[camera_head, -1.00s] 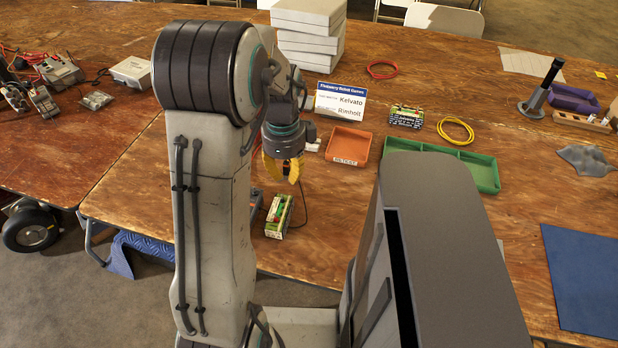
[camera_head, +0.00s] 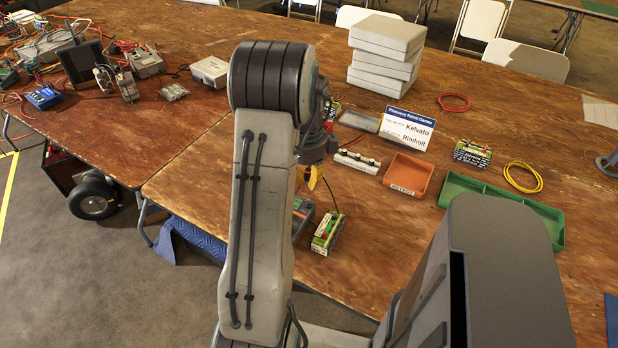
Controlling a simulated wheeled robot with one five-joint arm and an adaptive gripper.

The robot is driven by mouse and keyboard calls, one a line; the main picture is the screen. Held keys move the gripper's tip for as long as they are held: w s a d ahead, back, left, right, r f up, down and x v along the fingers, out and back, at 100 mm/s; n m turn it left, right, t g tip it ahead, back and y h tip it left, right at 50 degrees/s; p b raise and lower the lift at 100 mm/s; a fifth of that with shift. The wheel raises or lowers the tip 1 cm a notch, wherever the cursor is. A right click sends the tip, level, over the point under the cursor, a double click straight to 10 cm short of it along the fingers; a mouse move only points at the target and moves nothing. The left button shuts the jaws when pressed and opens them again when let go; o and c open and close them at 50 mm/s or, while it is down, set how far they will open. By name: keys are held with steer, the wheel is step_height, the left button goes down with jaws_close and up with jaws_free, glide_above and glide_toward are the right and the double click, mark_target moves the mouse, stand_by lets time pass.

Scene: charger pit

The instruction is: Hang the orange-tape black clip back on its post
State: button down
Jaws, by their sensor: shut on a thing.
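My gripper (camera_head: 315,180), with yellow fingers, hangs over the table's near edge and is partly hidden behind my arm. It is shut on what appears to be the black clip. The clip and its orange tape cannot be made out. A thin black lead (camera_head: 331,194) curves down from beside the fingers toward a green-and-white battery block (camera_head: 327,232) with red and green parts on top. A white strip with several dark-topped posts (camera_head: 357,162) stands behind and right of the gripper. I cannot tell which post belongs to the clip.
A grey meter (camera_head: 302,214) lies beside the battery block, partly hidden by my arm. An orange tray (camera_head: 408,177), a name sign (camera_head: 407,128), another battery block (camera_head: 472,154), a yellow cable coil (camera_head: 523,177) and a green tray (camera_head: 470,188) stand right. Stacked grey boxes (camera_head: 386,52) are behind.

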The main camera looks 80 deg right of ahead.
steer(key=shift+f, duration=0.2)
stand_by(0.5)
steer(key=shift+f+b, duration=2.95)
steer(key=shift+f, duration=0.4)
steer(key=shift+f, duration=0.25)
steer(key=c, duration=1.2)
jaws_free()
steer(key=shift+o, duration=0.2)
steer(key=o, duration=0.3)
steer(key=shift+r, duration=0.2)
